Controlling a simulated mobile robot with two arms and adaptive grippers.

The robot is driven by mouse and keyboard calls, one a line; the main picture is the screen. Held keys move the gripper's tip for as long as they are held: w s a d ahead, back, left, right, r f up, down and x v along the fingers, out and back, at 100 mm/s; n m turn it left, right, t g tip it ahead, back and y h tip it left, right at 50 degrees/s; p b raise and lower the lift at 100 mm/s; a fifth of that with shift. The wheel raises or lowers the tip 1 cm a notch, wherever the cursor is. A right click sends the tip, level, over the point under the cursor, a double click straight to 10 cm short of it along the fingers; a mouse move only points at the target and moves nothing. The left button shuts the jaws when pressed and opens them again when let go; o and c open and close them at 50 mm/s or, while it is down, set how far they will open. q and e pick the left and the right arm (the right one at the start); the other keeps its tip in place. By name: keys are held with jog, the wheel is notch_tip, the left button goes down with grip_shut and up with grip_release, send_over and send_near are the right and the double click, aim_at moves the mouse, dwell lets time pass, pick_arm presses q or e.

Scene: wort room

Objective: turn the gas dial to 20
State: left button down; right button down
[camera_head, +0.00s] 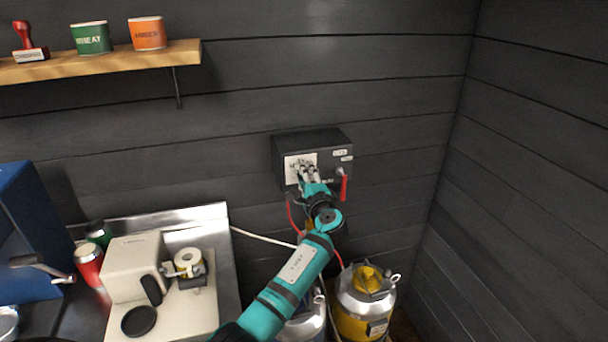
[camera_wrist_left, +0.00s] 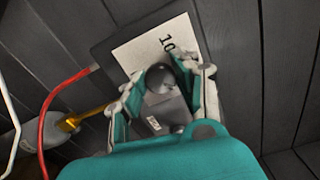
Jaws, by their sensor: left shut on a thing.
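The gas box (camera_head: 335,143) is a dark box on the back wall with a white dial plate (camera_head: 292,168). My left gripper (camera_head: 308,172) is at the front of this plate. In the left wrist view the fingers (camera_wrist_left: 163,88) are shut on the dark round gas dial (camera_wrist_left: 160,74), one on each side. The plate (camera_wrist_left: 133,54) shows a "10" near the dial. The dial's pointer and the other marks are hidden or too small to read. My right gripper is in neither view.
A red hose (camera_head: 291,215) hangs below. A yellow-and-steel canister (camera_head: 362,316) stands under it. A steel counter (camera_head: 213,213) with a white machine (camera_head: 133,268) is at left. A wooden shelf (camera_head: 130,60) is above left.

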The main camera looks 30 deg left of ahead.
pick_arm(q)
jog(key=shift+r, duration=0.15)
dwell(0.4)
jog(key=c, duration=0.9)
grip_release()
jog(key=shift+w, duration=0.1)
jog(key=shift+c, duration=0.2)
jog(key=shift+d, duration=0.1)
jog(key=v, duration=1.2)
jog(key=shift+m, duration=0.3)
